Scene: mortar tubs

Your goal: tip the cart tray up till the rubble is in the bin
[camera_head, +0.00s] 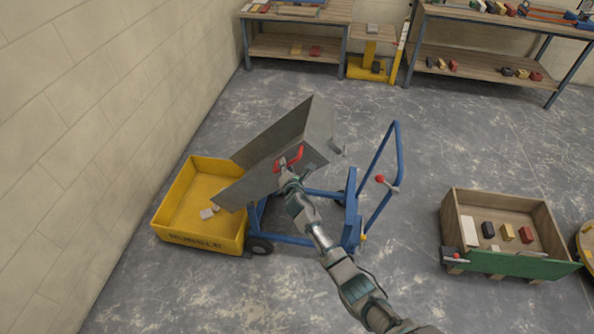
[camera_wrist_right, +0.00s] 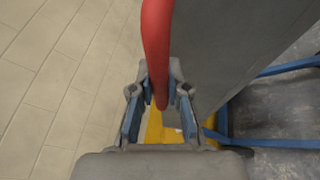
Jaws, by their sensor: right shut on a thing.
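The grey cart tray (camera_head: 272,142) is tilted steeply on the blue cart frame (camera_head: 352,210), its low end over the yellow bin (camera_head: 195,237) marked RUBBLE. Pale pieces of rubble (camera_head: 208,212) lie in the bin near the tray's low lip. The inside of the tray is only partly visible. My right gripper (camera_head: 287,175) is shut on the red handle (camera_head: 296,158) on the tray's side. The red handle (camera_wrist_right: 157,50) runs between the fingers (camera_wrist_right: 160,110) in the right wrist view. My left gripper is not in view.
A wooden crate (camera_head: 455,215) with a green front and several blocks stands at the right. A block-lined wall (camera_head: 90,120) is close on the left. Workbenches (camera_head: 290,18) stand at the back. The floor in front is clear.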

